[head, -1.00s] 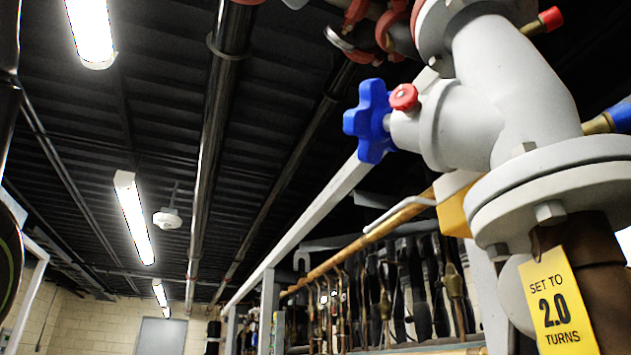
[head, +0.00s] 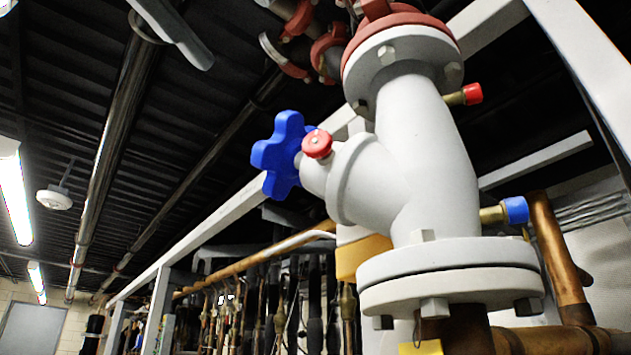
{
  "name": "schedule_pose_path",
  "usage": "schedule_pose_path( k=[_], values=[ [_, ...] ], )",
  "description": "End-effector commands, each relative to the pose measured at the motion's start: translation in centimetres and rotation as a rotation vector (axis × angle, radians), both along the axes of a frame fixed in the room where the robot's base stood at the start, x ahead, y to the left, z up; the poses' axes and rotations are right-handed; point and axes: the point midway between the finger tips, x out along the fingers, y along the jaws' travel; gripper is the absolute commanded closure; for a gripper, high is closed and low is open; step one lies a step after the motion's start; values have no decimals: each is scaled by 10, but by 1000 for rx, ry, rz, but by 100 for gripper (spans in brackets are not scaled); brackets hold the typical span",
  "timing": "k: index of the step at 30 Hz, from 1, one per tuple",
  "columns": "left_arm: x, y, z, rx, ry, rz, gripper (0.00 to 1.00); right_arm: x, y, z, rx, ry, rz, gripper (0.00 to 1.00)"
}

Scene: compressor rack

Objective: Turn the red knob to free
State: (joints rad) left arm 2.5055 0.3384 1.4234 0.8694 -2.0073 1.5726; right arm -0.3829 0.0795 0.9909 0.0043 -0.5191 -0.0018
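The small red knob (head: 317,144) sits on the neck of a large white valve body (head: 408,170), right beside the blue star-shaped handwheel (head: 281,154). The knob faces toward me and nothing touches it. The yellow tag (head: 421,348) hangs below the valve's lower flange; only its top edge shows at the bottom of the picture. Neither of my grippers is in the head view.
A red-capped port (head: 464,95) and a blue-capped port (head: 505,211) stick out on the valve's right side. A white frame beam (head: 225,215) runs behind the handwheel. Copper pipes (head: 556,255) stand at the right. Open space lies left of the handwheel.

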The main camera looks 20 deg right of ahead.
Motion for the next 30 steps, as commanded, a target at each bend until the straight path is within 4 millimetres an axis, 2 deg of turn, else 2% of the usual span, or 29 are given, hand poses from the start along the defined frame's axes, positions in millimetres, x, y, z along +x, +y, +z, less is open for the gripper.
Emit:
schedule_pose_path(
  k=[10, 23, 30],
  values=[
    [22, -20, 4, 1, 0, -1, 48, -20, -3, 7, -5, 2, 11, 100],
    [65, -58, 5, 0, 3, -3, 48, -43, 2, 36, 1, -7, 15, 100],
    [103, -92, 1, 1, 6, -3, 48, -46, 3, 49, 2, -10, 16, 100]
  ],
)
